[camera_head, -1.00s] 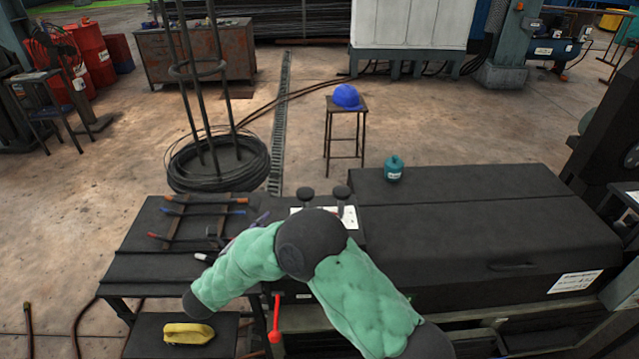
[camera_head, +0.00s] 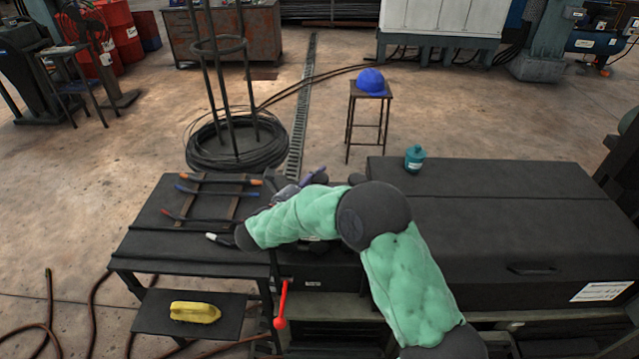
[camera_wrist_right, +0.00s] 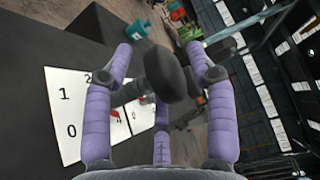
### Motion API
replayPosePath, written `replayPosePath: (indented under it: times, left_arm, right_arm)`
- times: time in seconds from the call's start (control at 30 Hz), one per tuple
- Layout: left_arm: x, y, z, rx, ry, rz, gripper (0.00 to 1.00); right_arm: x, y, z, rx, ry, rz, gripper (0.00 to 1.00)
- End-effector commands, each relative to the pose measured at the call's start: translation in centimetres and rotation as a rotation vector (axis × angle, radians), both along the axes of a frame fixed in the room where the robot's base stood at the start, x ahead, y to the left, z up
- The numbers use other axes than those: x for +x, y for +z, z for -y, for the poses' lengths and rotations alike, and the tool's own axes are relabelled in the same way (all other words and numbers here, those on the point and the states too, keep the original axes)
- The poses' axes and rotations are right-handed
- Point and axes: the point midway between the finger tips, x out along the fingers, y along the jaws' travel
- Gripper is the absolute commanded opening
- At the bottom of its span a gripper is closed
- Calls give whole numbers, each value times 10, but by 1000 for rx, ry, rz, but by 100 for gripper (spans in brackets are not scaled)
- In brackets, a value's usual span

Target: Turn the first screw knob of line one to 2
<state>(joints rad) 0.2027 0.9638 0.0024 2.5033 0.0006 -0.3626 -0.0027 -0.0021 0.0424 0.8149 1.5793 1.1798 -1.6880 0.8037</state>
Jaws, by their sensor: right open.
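My right gripper (camera_wrist_right: 160,50) has purple fingers and is open in the right wrist view. A dark round knob (camera_wrist_right: 168,75) shows between its fingers; I cannot tell whether they touch it. A white dial plate (camera_wrist_right: 68,125) marked 0, 1 and 2 lies to the left, and another plate (camera_wrist_right: 118,122) lies partly hidden behind the fingers. In the head view my right gripper (camera_head: 300,185) is over the back left of the machine box, where my green-sleeved arm hides much of the dials. Another dark knob (camera_head: 357,179) shows just right of it. My left gripper is not in view.
A teal bottle (camera_head: 414,158) stands on the black machine box (camera_head: 520,225). A red lever (camera_head: 281,312) hangs at the front. A side table (camera_head: 150,235) holds a tool rack, with a yellow object (camera_head: 195,312) on a lower shelf. A stool with a blue cap (camera_head: 370,80) stands behind.

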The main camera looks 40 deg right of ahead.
Motion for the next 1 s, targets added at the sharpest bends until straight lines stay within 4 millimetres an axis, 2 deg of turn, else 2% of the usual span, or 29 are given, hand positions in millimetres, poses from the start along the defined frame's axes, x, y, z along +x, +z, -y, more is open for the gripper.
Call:
replayPosePath:
  times: [0.37, 0.57, 1.0]
  left_arm:
    - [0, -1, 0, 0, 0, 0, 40]
    - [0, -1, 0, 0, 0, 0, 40]
    - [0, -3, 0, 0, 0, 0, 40]
  right_arm:
    - [1, 1, 5, -1, 0, 0, 57]
    - [1, 0, 5, 0, 1, 0, 0]
    - [0, -2, 5, 1, 60, -3, 0]
